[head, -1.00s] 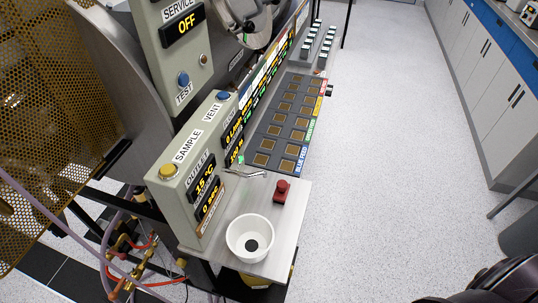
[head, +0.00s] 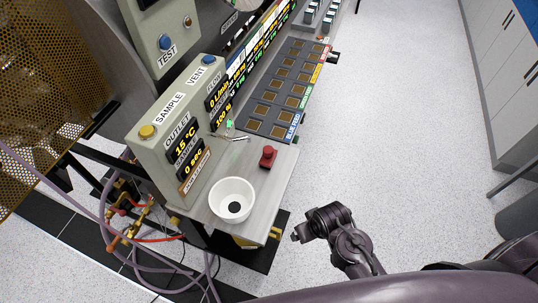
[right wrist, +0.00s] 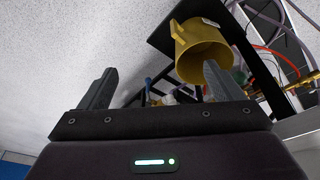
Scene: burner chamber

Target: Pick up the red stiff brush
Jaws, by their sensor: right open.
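A small upright red object with a dark base, which I take to be the red stiff brush (head: 268,157), stands on the grey metal shelf (head: 262,187) in the head view. It is behind and to the right of a white bowl. My right gripper (head: 298,236) is off the shelf's right front side, over the floor and apart from the brush. In the right wrist view my right gripper (right wrist: 158,82) has its two fingers spread with nothing held between them. The brush cannot be made out in that view. My left gripper is not in view.
The white bowl (head: 232,200) sits near the shelf's front edge, and a thin metal tool (head: 234,138) lies behind. The control box (head: 180,135) borders the shelf on the left. A yellow bucket (right wrist: 200,50) shows beyond my fingers. Open floor (head: 400,150) lies to the right.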

